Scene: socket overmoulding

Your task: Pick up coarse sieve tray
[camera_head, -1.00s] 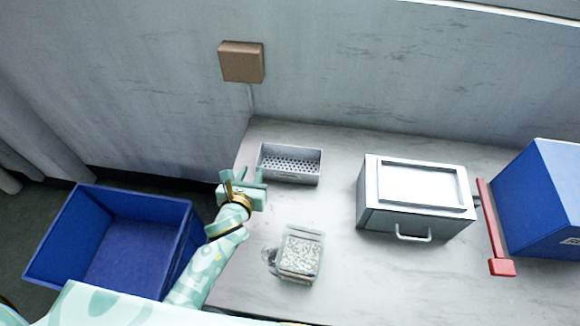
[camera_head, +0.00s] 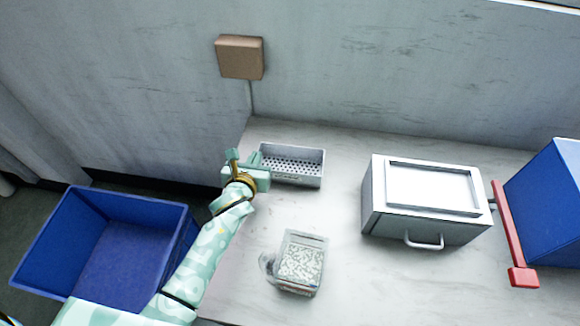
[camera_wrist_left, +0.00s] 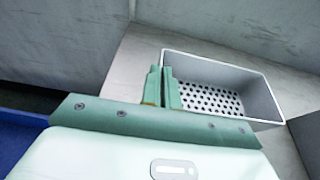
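The coarse sieve tray (camera_head: 308,170) is a grey open box with a perforated bottom, standing near the back left of the table in the head view. It also shows in the left wrist view (camera_wrist_left: 264,107), with round holes in its floor. My left gripper (camera_head: 257,160) is at the tray's left end. In the left wrist view its two green fingers (camera_wrist_left: 163,72) stand close together at the tray's left wall, one outside and one inside, and look shut on that wall. The wall is partly hidden by the fingers. My right gripper is not in view.
A clear container of pale granules (camera_head: 302,263) stands in front of the tray. A grey lidded box with a handle (camera_head: 386,226) is right of it, then a red bar (camera_head: 508,235) and a blue box (camera_head: 548,205). A blue bin (camera_head: 178,250) is left of the table.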

